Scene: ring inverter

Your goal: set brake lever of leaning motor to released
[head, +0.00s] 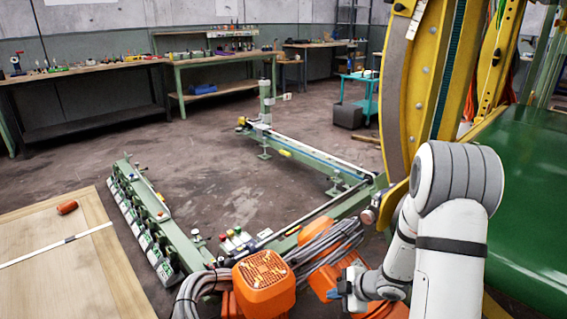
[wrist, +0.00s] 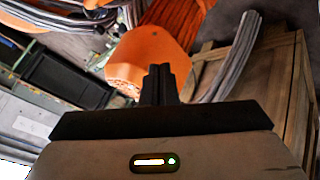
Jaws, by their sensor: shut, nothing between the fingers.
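Two orange motors stand at the bottom of the head view. My gripper (head: 343,292) is beside this tilted body, near the bottom edge. In the wrist view my gripper (wrist: 160,80) is shut and empty, its dark fingers pointing at an orange motor (wrist: 150,48). I cannot tell whether the fingers touch it. I cannot make out a brake lever in either view.
Grey cable bundles (head: 325,243) run around the motors. A green rail frame (head: 300,150) and a row of switch-like units (head: 145,220) lie beyond. A yellow ring (head: 400,90) rises at right. A wooden crate (wrist: 270,85) is right of the fingers. Floor (head: 235,185) between rails is clear.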

